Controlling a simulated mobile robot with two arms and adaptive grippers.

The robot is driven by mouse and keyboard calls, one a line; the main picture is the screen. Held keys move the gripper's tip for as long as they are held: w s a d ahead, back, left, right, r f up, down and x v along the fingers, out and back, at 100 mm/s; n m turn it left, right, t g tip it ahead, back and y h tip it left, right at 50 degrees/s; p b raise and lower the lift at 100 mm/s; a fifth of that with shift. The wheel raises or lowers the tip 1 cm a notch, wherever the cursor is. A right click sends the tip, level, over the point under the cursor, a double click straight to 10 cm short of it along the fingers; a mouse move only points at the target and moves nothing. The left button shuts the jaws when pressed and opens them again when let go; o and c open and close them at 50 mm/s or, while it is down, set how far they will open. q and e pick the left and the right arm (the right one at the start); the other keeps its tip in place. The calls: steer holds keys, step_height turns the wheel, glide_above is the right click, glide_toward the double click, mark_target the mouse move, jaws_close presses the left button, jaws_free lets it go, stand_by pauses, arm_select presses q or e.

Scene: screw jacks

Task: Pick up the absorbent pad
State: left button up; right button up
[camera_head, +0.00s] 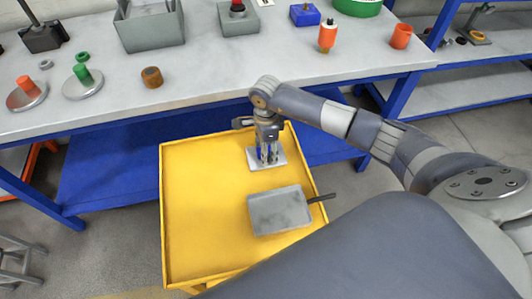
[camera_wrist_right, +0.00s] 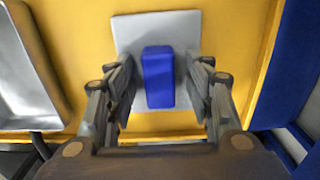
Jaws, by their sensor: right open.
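A blue block (camera_wrist_right: 158,78), which looks to be the absorbent pad, stands on a pale grey square plate (camera_wrist_right: 185,28) in the right wrist view. The plate (camera_head: 253,160) lies on the yellow cart top (camera_head: 205,215) in the head view, near its far right corner. My right gripper (camera_head: 267,157) points down over the plate. Its fingers (camera_wrist_right: 160,95) are open, one on each side of the blue block, with gaps between them and it. In the head view the fingers mostly hide the block. My left gripper is not in view.
A grey shallow tray (camera_head: 280,212) with a dark handle (camera_head: 322,198) lies close to the plate on the cart. The cart has a raised yellow rim. A workbench (camera_head: 210,75) behind holds a grey bin (camera_head: 150,30) and several small parts. The cart's left side is clear.

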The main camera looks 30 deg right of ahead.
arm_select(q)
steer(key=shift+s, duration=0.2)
arm_select(e)
steer(key=shift+c, duration=0.5)
steer(key=c, duration=0.9)
jaws_close()
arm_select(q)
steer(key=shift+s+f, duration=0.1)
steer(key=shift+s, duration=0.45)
arm_select(e)
steer(key=shift+r, duration=0.15)
steer(key=shift+w+r, duration=0.1)
steer(key=shift+r, duration=0.45)
steer(key=shift+s+d+r+b, duration=0.15)
steer(key=shift+r+b, duration=0.15)
steer(key=shift+r, duration=0.25)
steer(key=shift+s+d+r+b, duration=0.15)
steer(key=shift+r+b, duration=0.15)
steer(key=shift+r, duration=0.25)
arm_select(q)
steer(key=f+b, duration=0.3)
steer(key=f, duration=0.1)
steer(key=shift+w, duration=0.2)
arm_select(e)
steer(key=s+d+r, duration=0.1)
steer(key=s+d, duration=0.9)
steer(key=d, duration=0.1)
steer(key=shift+d+r, duration=0.25)
steer(key=shift+d, duration=0.05)
steer(key=shift+w, duration=0.1)
